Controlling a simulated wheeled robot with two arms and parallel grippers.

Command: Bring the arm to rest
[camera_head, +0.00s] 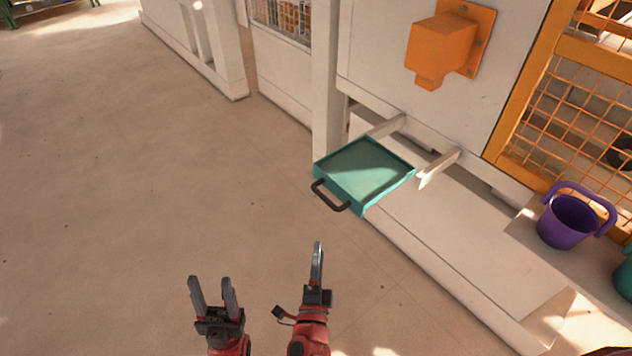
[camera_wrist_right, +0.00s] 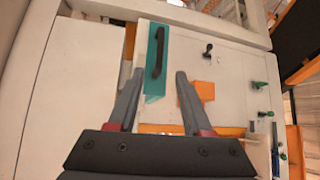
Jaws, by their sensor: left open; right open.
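My left gripper (camera_head: 211,288) is open and empty over the floor at the lower middle of the head view. My right gripper (camera_head: 318,262) is to the right of it, seen edge-on in the head view. In the right wrist view its two fingers (camera_wrist_right: 155,100) stand apart with nothing between them. Both grippers are clear of the teal tray (camera_head: 362,172), which has a black handle and sits pulled out from the white machine. The tray's front and handle also show in the right wrist view (camera_wrist_right: 151,80), beyond the fingers.
The white machine (camera_head: 430,60) carries an orange box (camera_head: 440,48). Two white rails flank the tray. A purple bucket (camera_head: 566,222) stands on the ledge at right, by an orange mesh frame (camera_head: 570,110). The floor (camera_head: 120,180) at left is free.

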